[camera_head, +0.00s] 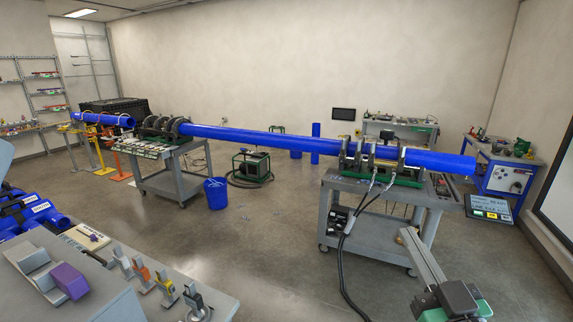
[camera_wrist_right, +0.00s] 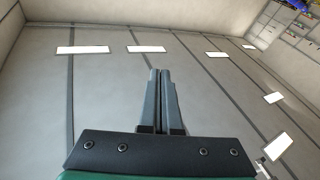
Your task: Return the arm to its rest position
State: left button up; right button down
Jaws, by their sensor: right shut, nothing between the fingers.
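My right gripper (camera_head: 408,236) is at the lower right of the head view, in front of the right-hand cart (camera_head: 385,188). Its long grey fingers point up and away from its green and black body. In the right wrist view the fingers (camera_wrist_right: 159,73) lie together, shut, with nothing held, against the ceiling with its bright light panels. My left gripper does not show in these views.
A long blue pipe (camera_head: 265,138) spans from the left cart (camera_head: 172,180) to clamps on the right-hand cart. A grey bench (camera_head: 125,290) with tools fills the lower left. A blue bucket (camera_head: 216,193) stands on the floor. The middle floor is mostly clear.

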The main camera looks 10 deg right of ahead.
jog(key=s+a+r+t+y, duration=0.1)
jog(key=s+a+r+t, duration=0.25)
jog(key=s+r, duration=0.55)
jog(key=s+a+r+t+y, duration=0.2)
jog(key=s+a+r+t, duration=0.3)
jog(key=r, duration=0.7)
pick_arm(q)
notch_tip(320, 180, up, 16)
jog(key=p, duration=1.6)
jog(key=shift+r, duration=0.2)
pick_arm(e)
notch_tip(320, 180, up, 16)
jog(key=d+g, duration=0.2)
jog(key=shift+s+d+f+m, duration=0.2)
jog(key=shift+s+m, duration=0.1)
jog(key=shift+m, duration=0.1)
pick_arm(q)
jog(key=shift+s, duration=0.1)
